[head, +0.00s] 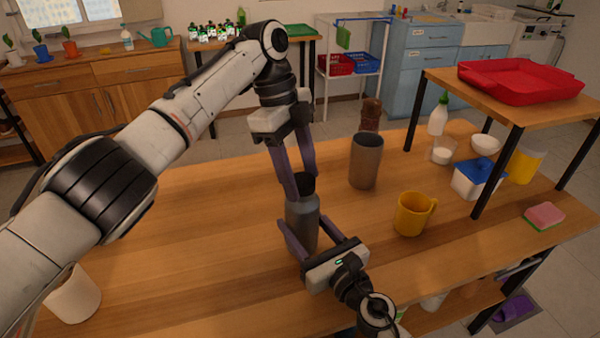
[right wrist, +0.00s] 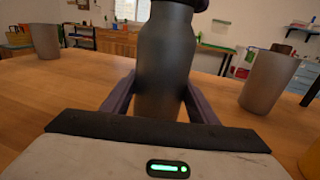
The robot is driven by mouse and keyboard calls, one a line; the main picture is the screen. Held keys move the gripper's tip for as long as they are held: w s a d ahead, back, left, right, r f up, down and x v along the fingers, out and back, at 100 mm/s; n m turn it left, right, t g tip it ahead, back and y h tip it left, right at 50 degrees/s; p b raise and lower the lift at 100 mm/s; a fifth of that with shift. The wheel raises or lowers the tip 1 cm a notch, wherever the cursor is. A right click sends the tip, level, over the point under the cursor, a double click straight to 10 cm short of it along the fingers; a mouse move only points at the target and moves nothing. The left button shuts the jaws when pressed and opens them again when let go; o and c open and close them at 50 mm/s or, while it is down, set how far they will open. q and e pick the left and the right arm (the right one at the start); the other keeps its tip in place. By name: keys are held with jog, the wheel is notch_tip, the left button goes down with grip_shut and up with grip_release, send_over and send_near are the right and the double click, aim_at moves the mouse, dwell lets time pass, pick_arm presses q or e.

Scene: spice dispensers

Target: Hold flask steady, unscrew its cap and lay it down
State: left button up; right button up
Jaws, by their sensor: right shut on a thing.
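A grey flask (head: 303,228) stands upright on the wooden table, with a dark cap (head: 303,183) on its top. My right gripper (head: 300,236) is shut on the flask's body, a finger on each side; the right wrist view shows the grey flask (right wrist: 166,60) between its fingers. My left gripper (head: 300,189) points down from above, its purple fingers on either side of the cap. I cannot tell whether these fingers press on the cap or stand a little apart from it. The flask's top is cut off in the right wrist view.
A grey-brown cup (head: 366,162) stands behind the flask to the right, and a yellow mug (head: 412,214) at right. A white cup (head: 72,296) is at the front left. A raised shelf (head: 520,107) stands at the right. The table's left middle (head: 190,230) is clear.

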pick_arm(q)
jog(key=c, duration=1)
jog(key=n+t, duration=0.1)
jog(key=n, duration=0.4)
jog(key=shift+s, duration=0.1)
jog(key=n+t, duration=0.1)
jog(key=n, duration=0.3)
jog(key=shift+a, duration=0.1)
jog(key=shift+t, duration=0.3)
jog(key=n, duration=0.4)
jog(key=shift+s+t, duration=0.15)
jog(key=shift+t, duration=0.25)
jog(key=n+y, duration=0.1)
jog(key=n, duration=0.3)
jog(key=shift+r+t, duration=0.1)
jog(key=shift+t, duration=0.3)
jog(key=shift+n, duration=0.7)
